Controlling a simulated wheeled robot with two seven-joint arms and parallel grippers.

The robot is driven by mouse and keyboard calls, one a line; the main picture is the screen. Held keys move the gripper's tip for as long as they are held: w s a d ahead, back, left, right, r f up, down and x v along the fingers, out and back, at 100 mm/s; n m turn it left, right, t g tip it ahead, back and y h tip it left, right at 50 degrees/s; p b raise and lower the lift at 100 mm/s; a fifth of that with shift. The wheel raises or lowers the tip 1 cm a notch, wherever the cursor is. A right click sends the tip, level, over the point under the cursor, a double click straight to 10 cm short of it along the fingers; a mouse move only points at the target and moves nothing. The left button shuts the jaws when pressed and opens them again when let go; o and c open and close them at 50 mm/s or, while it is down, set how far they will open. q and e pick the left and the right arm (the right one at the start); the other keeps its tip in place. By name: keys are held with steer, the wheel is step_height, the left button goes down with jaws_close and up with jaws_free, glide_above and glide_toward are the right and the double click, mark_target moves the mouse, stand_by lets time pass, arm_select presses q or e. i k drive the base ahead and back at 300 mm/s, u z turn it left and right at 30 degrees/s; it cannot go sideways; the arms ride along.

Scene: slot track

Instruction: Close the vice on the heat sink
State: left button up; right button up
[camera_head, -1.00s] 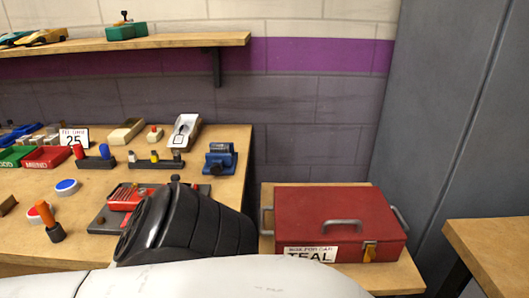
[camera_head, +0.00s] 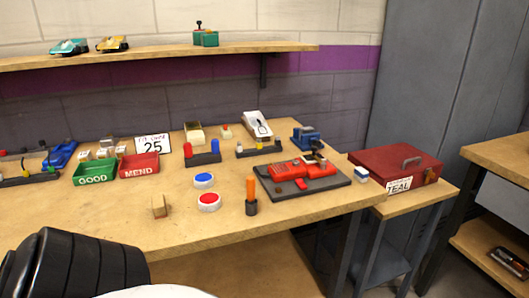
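A small blue vice-like device (camera_head: 306,137) with a dark top stands at the back right of the wooden workbench (camera_head: 235,232). Its jaws are too small to make out, so I cannot tell whether they are open or whether a heat sink sits in them. I cannot pick out a heat sink for certain anywhere. A black ribbed part of one of my arms fills the lower left, with a white part beside it. No gripper fingers show, and both grippers are out of view. The arm part is well apart from the blue device.
A red device on a grey board (camera_head: 335,186) lies in front of the blue device. A blue-and-white block (camera_head: 361,174) is by the bench's right edge. The red toolbox (camera_head: 385,162) is beyond. Green (camera_head: 95,172) and red (camera_head: 138,165) bins stand left.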

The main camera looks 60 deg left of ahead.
mark_target(316, 142)
steer(key=k, duration=0.25)
steer(key=u, duration=1)
